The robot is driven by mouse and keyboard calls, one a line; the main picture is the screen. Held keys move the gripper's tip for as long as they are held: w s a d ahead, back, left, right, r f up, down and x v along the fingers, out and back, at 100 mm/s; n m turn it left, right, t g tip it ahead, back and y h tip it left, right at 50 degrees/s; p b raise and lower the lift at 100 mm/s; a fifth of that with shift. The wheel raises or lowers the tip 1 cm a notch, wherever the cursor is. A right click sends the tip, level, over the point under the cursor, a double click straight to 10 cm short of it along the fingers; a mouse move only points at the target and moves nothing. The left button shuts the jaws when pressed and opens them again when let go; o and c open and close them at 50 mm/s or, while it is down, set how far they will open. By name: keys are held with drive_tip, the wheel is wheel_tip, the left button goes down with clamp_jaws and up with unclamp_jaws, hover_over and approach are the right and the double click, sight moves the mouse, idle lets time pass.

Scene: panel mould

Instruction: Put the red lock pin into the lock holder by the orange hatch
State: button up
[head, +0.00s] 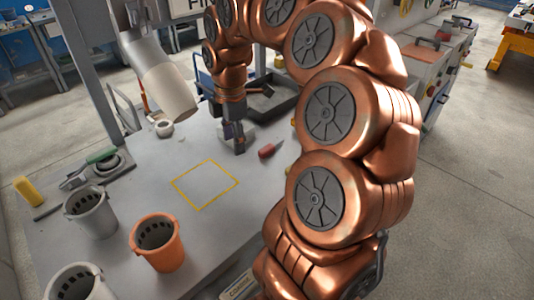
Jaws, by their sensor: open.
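A small red piece (267,151) lies on the grey table; it may be the red lock pin, but it is too small to be sure. My gripper (239,147) points down just left of it, low over the table, open and apart from the red piece. A small purple-grey thing shows behind the gripper, partly hidden. An orange-red flat panel (427,52) lies on the white machine at the upper right; I cannot tell if it is the orange hatch. I cannot make out the lock holder.
A yellow square outline (206,185) marks clear table. An orange bucket (157,243) and grey buckets (91,211) stand at the front left. A dark tray (272,103) lies behind my gripper. A pale cylinder (168,92) hangs at the left. My arm hides the table's right side.

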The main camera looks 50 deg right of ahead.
sight(268, 147)
drive_tip(key=d+f+n, duration=0.1)
drive_tip(key=d, duration=0.3)
drive_tip(key=d+f+n, duration=0.1)
drive_tip(key=d, duration=0.3)
drive_tip(key=d+f+n, duration=0.1)
drive_tip(key=d, duration=0.3)
drive_tip(key=shift+w+d+f+b, duration=0.1)
drive_tip(key=shift+w+d+b, duration=0.25)
drive_tip(key=shift+w+d, duration=0.05)
drive_tip(key=shift+d+f, duration=0.15)
drive_tip(key=shift+f, duration=0.1)
wheel_tip(268, 147, down, 2)
drive_tip(key=shift+w+d+f+p, duration=0.1)
drive_tip(key=shift+f+p, duration=0.2)
drive_tip(key=shift+f, duration=0.6)
drive_tip(key=shift+w+d+f+p, duration=0.15)
drive_tip(key=shift+f+p, duration=0.15)
drive_tip(key=shift+f, duration=0.55)
drive_tip(key=shift+w+d+f+p, duration=0.1)
drive_tip(key=shift+f+p, duration=0.2)
drive_tip(key=shift+f, duration=0.6)
clamp_jaws()
